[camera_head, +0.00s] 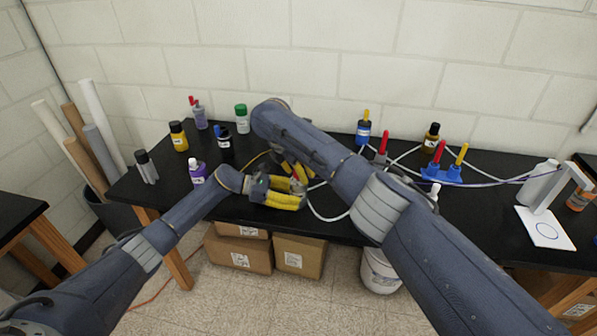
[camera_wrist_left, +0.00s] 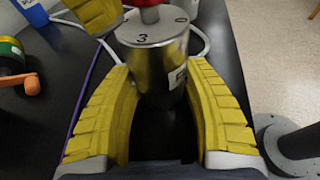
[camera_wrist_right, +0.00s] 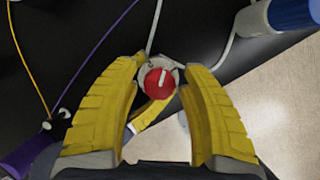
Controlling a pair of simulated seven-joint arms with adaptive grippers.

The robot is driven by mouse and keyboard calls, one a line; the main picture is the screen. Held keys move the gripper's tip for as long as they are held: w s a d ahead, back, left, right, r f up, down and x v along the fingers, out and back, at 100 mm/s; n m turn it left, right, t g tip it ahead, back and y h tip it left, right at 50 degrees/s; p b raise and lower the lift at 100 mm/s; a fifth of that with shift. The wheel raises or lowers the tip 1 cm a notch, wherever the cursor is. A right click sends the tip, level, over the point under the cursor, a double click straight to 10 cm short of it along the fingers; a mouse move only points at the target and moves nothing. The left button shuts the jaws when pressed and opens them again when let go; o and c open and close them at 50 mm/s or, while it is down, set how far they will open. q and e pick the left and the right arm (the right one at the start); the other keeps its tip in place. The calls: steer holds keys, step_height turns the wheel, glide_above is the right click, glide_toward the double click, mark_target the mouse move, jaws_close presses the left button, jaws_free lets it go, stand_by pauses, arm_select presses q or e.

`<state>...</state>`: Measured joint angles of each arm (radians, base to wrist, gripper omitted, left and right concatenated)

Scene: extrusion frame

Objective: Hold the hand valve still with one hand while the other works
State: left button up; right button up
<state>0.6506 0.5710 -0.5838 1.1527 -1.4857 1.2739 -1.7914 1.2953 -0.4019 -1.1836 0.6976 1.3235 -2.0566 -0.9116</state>
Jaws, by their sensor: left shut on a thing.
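The hand valve (camera_wrist_left: 155,60) is a silver metal cylinder with a red knob on top and dark digits on its upper face. It stands between the yellow fingers of my left gripper (camera_wrist_left: 158,80), which is shut on its body. In the head view my left gripper (camera_head: 280,192) is near the front edge of the bench. The red knob (camera_wrist_right: 159,83) shows from above in the right wrist view. My right gripper (camera_wrist_right: 164,70) is over it, fingers on either side with small gaps, open. In the head view my right arm largely hides the valve and right gripper.
A blue stand (camera_head: 441,174) with red and yellow tops is at right. Thin tubes run across the bench. Cardboard boxes (camera_head: 300,257) sit below.

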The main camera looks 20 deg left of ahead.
steer(key=shift+o, duration=0.6)
steer(key=shift+a, duration=0.1)
steer(key=shift+s+r, duration=0.15)
steer(key=shift+r, duration=0.1)
steer(key=v, duration=1.1)
steer(key=shift+r, duration=0.25)
steer(key=shift+f, duration=0.1)
